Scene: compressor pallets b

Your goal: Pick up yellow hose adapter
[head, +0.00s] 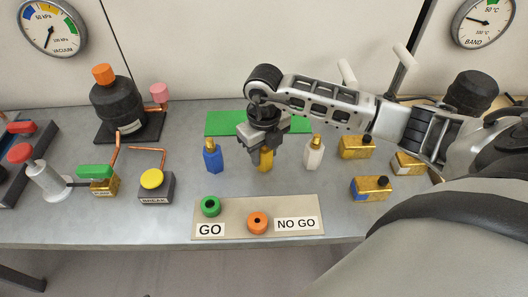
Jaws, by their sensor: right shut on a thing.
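The yellow hose adapter (265,160) stands upright on the bench, between a blue adapter (213,155) and a white adapter (315,152). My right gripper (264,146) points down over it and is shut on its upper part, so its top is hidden. The adapter's lower yellow part shows beneath the jaws. I cannot tell whether its base touches the bench. My left gripper is not in view.
A green mat (226,123) lies behind the adapters. In front is a GO / NO GO plate (233,218) with a green ring and an orange ring. Brass blocks (357,147) stand to the right. A black compressor (118,104) and a black switch box (155,188) stand to the left.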

